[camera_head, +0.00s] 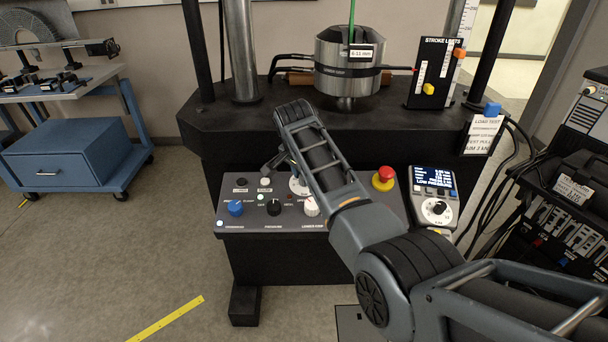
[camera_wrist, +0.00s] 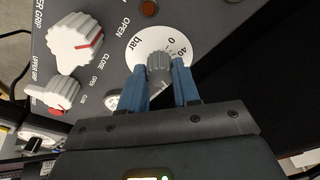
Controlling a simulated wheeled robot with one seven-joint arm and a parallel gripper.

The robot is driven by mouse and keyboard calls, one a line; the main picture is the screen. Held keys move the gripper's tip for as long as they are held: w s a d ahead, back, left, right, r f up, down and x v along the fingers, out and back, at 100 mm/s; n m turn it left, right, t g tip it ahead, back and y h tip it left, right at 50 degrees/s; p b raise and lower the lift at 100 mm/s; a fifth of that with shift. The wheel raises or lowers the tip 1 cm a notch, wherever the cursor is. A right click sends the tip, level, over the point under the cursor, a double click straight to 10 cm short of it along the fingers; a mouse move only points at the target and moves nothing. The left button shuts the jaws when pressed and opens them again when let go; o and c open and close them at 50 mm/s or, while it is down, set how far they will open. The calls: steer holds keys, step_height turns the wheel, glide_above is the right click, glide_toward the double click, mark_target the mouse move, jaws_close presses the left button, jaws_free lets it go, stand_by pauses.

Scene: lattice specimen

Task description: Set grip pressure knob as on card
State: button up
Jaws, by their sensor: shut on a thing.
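The grey grip pressure knob (camera_wrist: 158,63) sits on a white round dial (camera_wrist: 148,42) marked "bar", with 0 and 40 legible. My gripper (camera_wrist: 160,80) is shut on this knob, one blue finger on each side. The fingers hide part of the dial, and I cannot make out the knob's exact setting. In the head view the white dial (camera_head: 296,186) shows partly on the control panel (camera_head: 349,217), beside my arm, which hides much of it. A white card (camera_head: 483,134) headed "LOAD TEST" hangs at the right; its smaller lines are hard to read.
White knobs (camera_wrist: 75,45) with red marks are left of the dial. The panel also has a blue knob (camera_head: 235,208), a black knob (camera_head: 274,207) and a red emergency button (camera_head: 383,178). A handset with a screen (camera_head: 434,183) stands to the right.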

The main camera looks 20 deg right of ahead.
steer(key=o, duration=1.1)
steer(key=shift+c, duration=0.2)
steer(key=shift+r, duration=0.1)
steer(key=v, duration=0.7)
steer(key=shift+r, duration=0.3)
steer(key=shift+s, duration=0.15)
